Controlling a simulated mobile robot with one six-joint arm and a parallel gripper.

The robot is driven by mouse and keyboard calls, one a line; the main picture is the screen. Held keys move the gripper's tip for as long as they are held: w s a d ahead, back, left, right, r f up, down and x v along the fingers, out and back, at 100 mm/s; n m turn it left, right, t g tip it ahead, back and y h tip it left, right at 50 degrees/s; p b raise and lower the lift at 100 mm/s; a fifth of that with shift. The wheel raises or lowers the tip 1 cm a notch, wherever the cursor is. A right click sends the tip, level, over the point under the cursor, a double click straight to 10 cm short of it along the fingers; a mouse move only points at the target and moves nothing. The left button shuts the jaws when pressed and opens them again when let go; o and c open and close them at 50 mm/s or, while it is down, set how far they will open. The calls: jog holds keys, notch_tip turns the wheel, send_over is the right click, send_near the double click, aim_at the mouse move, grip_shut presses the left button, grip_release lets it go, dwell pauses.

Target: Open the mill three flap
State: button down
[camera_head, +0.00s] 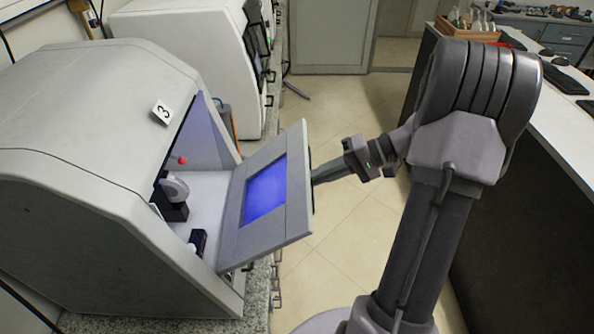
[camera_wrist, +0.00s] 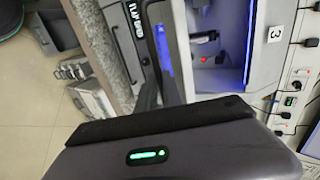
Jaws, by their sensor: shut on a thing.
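Mill three (camera_head: 75,120) is the grey cabinet at the left in the head view, with a "3" label (camera_head: 162,113). Its flap (camera_head: 297,228), a grey panel with a blue window, is swung outward and leans away from the opening. The inside of the mill shows behind it. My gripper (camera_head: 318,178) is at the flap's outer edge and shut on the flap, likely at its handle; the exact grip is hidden. In the wrist view the flap (camera_wrist: 112,42) runs up from the dark fingers (camera_wrist: 160,92), and the "3" label (camera_wrist: 275,33) shows at the right.
Inside the mill are a grey round part (camera_head: 174,187) and a red knob (camera_head: 181,159). Another white machine (camera_head: 200,45) stands behind. A dark counter with a white top (camera_head: 540,120) is at the right. Tiled floor (camera_head: 335,240) lies between.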

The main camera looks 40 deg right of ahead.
jog(key=s+d+f+t+y+b, duration=0.1)
jog(key=d+f+b, duration=0.1)
jog(key=f, duration=0.4)
jog(key=s+d+f+t+y+b, duration=0.1)
jog(key=d+f+y+b, duration=0.1)
jog(key=f+b, duration=0.2)
jog(key=shift+s+f, duration=0.3)
jog(key=shift+f, duration=1.5)
jog(key=c, duration=1.8)
grip_release()
jog(key=p+v, duration=0.1)
jog(key=v, duration=0.4)
jog(key=p+v, duration=0.1)
jog(key=v, duration=0.5)
jog(key=p+v, duration=0.1)
jog(key=v, duration=0.5)
jog(key=shift+s+d+f+p, duration=0.1)
jog(key=shift+d+f+p, duration=0.1)
jog(key=shift+f+p, duration=0.1)
